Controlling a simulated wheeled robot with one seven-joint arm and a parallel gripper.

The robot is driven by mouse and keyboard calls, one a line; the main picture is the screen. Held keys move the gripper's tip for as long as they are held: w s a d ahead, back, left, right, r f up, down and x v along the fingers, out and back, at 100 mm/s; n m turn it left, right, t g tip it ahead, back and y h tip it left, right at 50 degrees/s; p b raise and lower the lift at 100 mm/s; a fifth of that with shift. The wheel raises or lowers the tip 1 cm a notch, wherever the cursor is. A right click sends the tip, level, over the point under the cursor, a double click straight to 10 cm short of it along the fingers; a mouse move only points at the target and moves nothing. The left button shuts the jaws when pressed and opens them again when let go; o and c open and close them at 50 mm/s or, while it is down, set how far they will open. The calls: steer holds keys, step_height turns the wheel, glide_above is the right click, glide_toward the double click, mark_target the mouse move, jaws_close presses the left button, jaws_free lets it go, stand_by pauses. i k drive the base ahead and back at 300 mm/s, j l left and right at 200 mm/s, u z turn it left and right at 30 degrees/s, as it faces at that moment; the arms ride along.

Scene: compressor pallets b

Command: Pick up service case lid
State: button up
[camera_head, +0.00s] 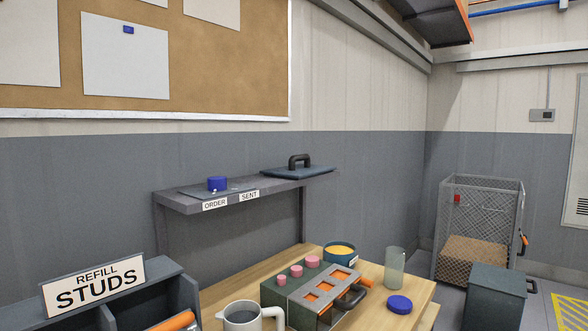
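A flat, dark blue-grey lid with a black arched handle (290,173), which looks like the service case lid, lies on the right end of the grey wall shelf (178,203). Its handle points up, and its right end reaches past the shelf end. A dark green case (273,292) stands on the wooden table below, with pink knobs and orange openings along its top and a black handle at its right. My gripper is not in view, so whether it is open or shut does not show.
A thin plate (198,191) with a blue knob lies left on the shelf, above ORDER and SENT labels. A mug (242,319), a bowl (341,258), a clear cylinder (394,268) and a blue disc (399,304) stand on the table. A mesh cage (484,236) stands at right.

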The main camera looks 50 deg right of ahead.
mark_target(293, 171)
steer(key=l+u, duration=0.15)
steer(key=l, duration=0.5)
steer(key=k+l+u, duration=0.2)
steer(key=l, duration=0.45)
steer(key=i+l+z, duration=0.1)
steer(key=l+z, duration=0.2)
steer(key=i+l+z, duration=0.1)
steer(key=l+z, duration=0.2)
